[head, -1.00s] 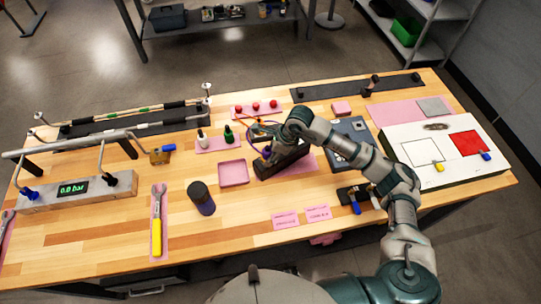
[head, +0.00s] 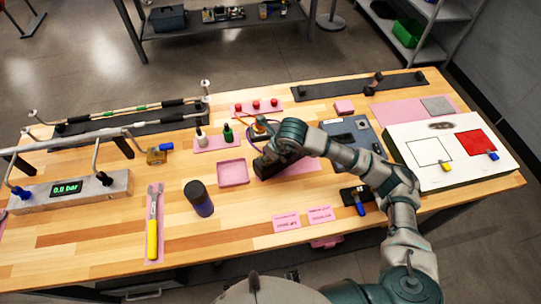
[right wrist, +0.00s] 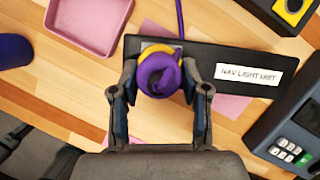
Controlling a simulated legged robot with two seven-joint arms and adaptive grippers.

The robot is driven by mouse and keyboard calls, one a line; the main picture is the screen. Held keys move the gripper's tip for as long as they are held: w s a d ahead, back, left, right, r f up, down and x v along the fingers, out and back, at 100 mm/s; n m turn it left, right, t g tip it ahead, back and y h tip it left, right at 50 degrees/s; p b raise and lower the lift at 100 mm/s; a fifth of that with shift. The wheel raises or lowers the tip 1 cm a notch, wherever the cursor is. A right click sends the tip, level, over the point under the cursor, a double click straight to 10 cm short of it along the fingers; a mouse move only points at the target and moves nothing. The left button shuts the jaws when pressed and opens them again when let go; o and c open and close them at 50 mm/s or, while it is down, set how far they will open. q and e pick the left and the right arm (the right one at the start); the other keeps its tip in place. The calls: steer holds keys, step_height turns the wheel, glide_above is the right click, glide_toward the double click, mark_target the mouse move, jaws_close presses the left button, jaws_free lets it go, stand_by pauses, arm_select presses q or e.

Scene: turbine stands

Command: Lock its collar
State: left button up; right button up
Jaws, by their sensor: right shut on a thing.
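The black box labelled NAV LIGHT UNIT (right wrist: 235,68) lies on the bench in the right wrist view. A purple plug with a round collar (right wrist: 158,75) sits at its left end, with a yellow ring partly showing around it. A purple cable (right wrist: 180,18) runs away toward the top. My right gripper (right wrist: 160,92) has its two fingers on either side of the purple collar and is shut on it. In the head view my right gripper (head: 272,156) is over the unit (head: 262,172) and hides the collar. My left gripper is not in view.
A pink tray (head: 233,182) is just left of the unit, with a dark cylinder (head: 200,205) nearer the front. A dark device with a keypad (right wrist: 290,130) stands close on the right. Free wood lies at the front of the bench.

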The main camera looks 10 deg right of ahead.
stand_by(0.3)
steer(key=o, duration=1.1)
steer(key=shift+o, duration=0.2)
steer(key=v, duration=1.2)
steer(key=shift+f, duration=0.1)
